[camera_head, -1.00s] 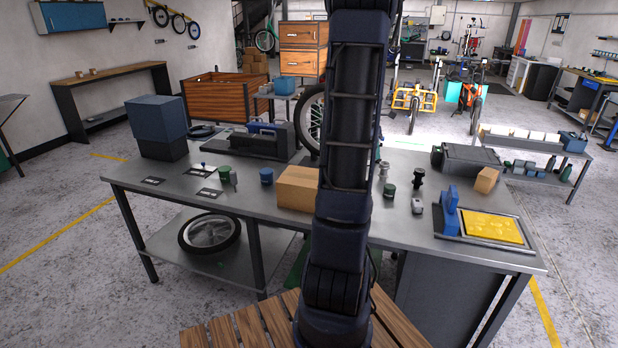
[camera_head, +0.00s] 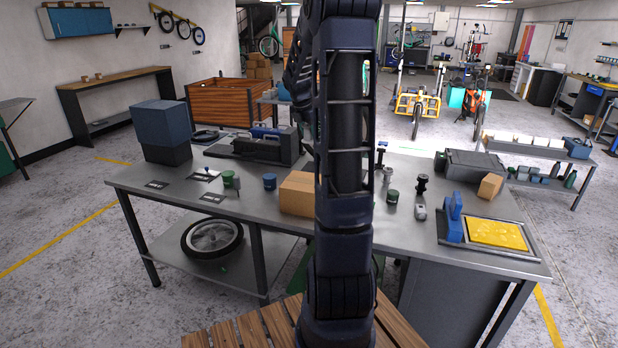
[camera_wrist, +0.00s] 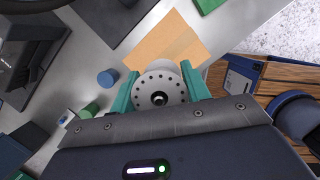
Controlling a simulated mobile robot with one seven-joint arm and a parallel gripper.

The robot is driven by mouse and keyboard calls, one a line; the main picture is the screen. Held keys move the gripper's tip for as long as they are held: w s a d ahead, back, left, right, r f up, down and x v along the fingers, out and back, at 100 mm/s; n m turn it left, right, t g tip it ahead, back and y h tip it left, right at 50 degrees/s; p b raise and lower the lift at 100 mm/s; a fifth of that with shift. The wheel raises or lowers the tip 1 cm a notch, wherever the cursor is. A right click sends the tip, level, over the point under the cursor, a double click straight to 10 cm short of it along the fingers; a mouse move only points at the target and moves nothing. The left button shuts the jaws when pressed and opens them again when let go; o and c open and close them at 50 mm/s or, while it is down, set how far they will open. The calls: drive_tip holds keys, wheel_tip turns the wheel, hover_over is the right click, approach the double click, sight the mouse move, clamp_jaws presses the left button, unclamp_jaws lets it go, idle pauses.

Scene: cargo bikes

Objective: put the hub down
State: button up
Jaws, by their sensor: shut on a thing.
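The hub (camera_wrist: 150,79), a pale metal disc with a ring of small holes and a dark centre, is between the teal fingers of my gripper (camera_wrist: 160,77) in the wrist view. The fingers are shut on its sides. Its flange faces the wrist camera. Below it lie a cardboard box (camera_wrist: 168,38) and the grey workbench (camera_wrist: 75,62); I cannot tell the height of the gap. In the head view, my arm hides the gripper and the held hub. The workbench (camera_head: 275,235) shows there, with the cardboard box (camera_head: 297,194) beside my arm.
Blue (camera_head: 269,181) and green (camera_head: 228,179) cylinders stand left of the box. Another green cylinder (camera_head: 393,196), a black part (camera_head: 421,184) and a yellow tray (camera_head: 496,233) are to the right. A blue-grey box (camera_head: 160,122) stands at the left end.

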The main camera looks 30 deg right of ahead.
wheel_tip(320, 180, down, 17)
drive_tip(key=shift+f, duration=0.2)
idle(0.4)
drive_tip(key=shift+f, duration=0.1)
drive_tip(key=o, duration=1.1)
drive_tip(key=shift+c, duration=0.2)
